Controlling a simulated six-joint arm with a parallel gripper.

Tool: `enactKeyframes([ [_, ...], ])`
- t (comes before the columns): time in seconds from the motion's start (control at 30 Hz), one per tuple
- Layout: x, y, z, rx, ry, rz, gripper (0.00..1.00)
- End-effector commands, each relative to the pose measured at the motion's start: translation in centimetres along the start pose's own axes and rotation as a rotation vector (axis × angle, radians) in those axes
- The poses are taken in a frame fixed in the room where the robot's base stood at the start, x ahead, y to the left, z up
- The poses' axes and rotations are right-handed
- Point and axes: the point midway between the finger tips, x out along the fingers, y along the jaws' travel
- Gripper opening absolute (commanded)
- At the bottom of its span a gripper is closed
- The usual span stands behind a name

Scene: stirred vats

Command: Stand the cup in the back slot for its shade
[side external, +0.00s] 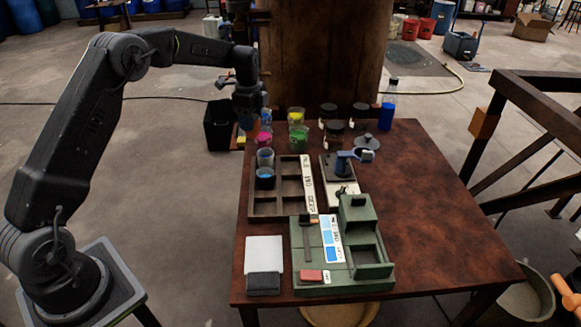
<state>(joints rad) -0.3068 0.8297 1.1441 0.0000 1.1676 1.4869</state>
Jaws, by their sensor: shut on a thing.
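My gripper (249,108) is above the table's back left corner, pointing down. It is shut on a cup, which is small and mostly hidden by the jaws, so I cannot tell its shade. A green stepped stand (304,262) is at the front of the table, well away from my gripper. The stand has recesses on its right side and a white strip with blue shade patches (327,240) along its middle. A brown compartment tray (268,207) lies behind it, with a white label strip (310,182). A cup with blue contents (265,178) is in the tray's left column.
Cups with yellow (297,117), green (299,139) and magenta (264,140) contents stand at the back, near my gripper. Dark-lidded jars (334,131), a blue bottle (388,117) and a small blue-grey device (346,163) stand rightward. The table's right side is clear.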

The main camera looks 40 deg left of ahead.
Motion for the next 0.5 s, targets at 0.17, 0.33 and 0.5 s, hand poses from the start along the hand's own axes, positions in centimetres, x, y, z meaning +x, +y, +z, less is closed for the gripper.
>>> enactKeyframes([
  [0.17,1.1,-0.6,-0.8,-0.006,0.000,0.002,0.25],
  [0.33,3.3,-1.2,-4.5,-0.003,0.000,0.002,0.25],
  [0.5,5.5,-2.0,-8.0,-0.004,0.000,0.000,0.25],
])
